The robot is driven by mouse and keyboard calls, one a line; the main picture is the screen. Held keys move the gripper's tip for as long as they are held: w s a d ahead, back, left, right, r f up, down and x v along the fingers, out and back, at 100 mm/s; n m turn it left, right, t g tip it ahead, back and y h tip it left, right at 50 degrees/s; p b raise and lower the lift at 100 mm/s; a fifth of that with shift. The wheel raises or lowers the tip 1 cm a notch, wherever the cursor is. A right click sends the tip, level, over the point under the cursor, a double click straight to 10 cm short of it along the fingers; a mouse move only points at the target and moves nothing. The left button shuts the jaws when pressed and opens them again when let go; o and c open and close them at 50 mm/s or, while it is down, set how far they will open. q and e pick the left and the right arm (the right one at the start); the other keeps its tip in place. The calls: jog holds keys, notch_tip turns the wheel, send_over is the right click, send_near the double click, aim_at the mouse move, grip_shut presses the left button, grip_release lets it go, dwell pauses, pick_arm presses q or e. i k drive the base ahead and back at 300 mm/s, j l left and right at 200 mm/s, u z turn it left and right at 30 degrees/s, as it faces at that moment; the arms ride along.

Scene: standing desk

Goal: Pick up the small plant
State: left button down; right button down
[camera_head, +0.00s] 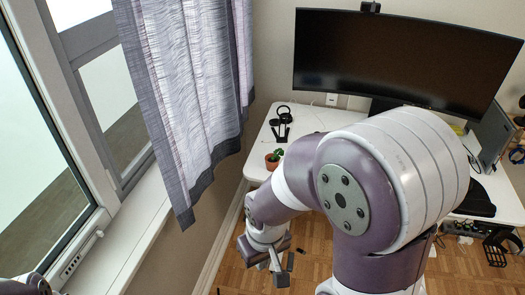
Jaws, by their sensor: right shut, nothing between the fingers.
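The small plant (276,156) is a green plant in a terracotta-coloured pot. It stands upright on the near left edge of the white desk (302,122) in the head view. My right gripper (283,270) hangs below the desk in front of the plant, over the wooden floor. It is shut and empty, clearly apart from the pot. My right arm covers much of the desk's middle. A small piece of my left arm shows at the bottom left corner, and its gripper is out of the picture.
A wide curved monitor (400,58) stands at the back of the desk. A black stand (281,123) is behind the plant. A grey-purple curtain (190,85) and a window with a white sill (125,225) are on the left. A black basket (496,254) is at right.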

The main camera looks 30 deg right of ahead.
aim_at(271, 160)
jog(key=z, duration=0.15)
jog(key=i+l+z, duration=0.9)
jog(key=z, duration=0.2)
jog(key=i+l, duration=0.35)
jog(key=i, duration=0.25)
